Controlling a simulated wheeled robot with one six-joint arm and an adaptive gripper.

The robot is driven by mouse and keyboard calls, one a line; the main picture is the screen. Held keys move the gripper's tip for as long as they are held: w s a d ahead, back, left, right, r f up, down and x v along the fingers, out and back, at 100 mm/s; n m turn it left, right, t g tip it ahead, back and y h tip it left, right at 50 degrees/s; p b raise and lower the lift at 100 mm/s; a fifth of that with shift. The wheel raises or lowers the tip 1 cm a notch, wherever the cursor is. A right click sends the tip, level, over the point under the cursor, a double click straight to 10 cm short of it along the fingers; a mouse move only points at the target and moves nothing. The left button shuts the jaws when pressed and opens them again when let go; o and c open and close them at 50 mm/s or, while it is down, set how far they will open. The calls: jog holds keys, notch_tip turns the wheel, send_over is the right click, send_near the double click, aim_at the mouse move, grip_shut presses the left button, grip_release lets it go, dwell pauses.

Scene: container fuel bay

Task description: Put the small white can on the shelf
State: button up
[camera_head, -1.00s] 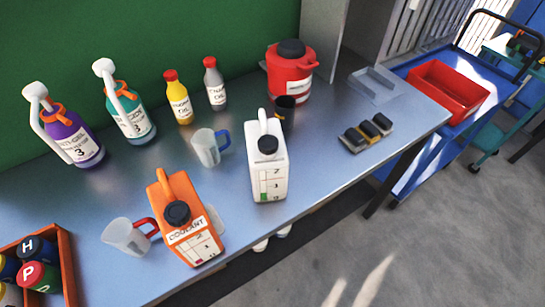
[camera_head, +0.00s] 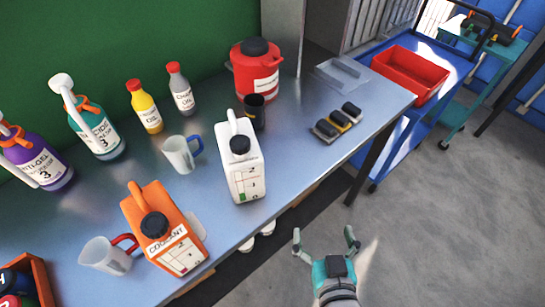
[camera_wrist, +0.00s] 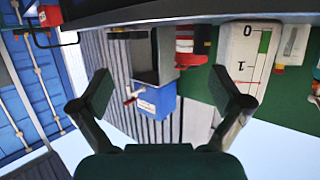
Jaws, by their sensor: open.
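A white can (camera_head: 241,168) with a black cap, a handle and a level scale stands upright near the front edge of the blue-grey table. Its scale side also shows upside down at the upper right of the wrist view (camera_wrist: 243,50). My gripper (camera_head: 325,240) is open and empty, over the floor in front of the table, right of and apart from the can. Its two spread fingers show in the wrist view (camera_wrist: 162,95). No shelf is clearly identifiable; two white rounded things (camera_head: 257,235) show partly beneath the table edge.
An orange coolant can (camera_head: 165,225) and a clear jug (camera_head: 108,256) stand left of the white can. A blue-handled jug (camera_head: 180,153), dark cup (camera_head: 253,110) and red container (camera_head: 256,75) stand behind. Dark blocks (camera_head: 337,120) lie right. The floor in front is clear.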

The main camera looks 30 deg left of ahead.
jog(key=w+a+r+n+g+y, duration=0.1)
jog(key=a+r+y, duration=0.1)
jog(key=a+r, duration=0.5)
jog(key=n+g, duration=0.2)
send_near(239, 144)
jog(key=shift+y, duration=0.4)
jog(key=w+f, duration=0.1)
jog(key=a+f, duration=0.1)
jog(key=f, duration=0.1)
jog(key=w+f, duration=0.1)
jog(key=shift+w+a+f, duration=0.15)
jog(key=shift+w+f, duration=0.15)
jog(key=shift+f, duration=0.05)
jog(key=x, duration=1)
jog(key=shift+w+a+f, duration=0.1)
jog(key=shift+w+a, duration=0.05)
jog(key=shift+a, duration=0.15)
jog(key=shift+c, duration=0.3)
jog(key=c, duration=1.5)
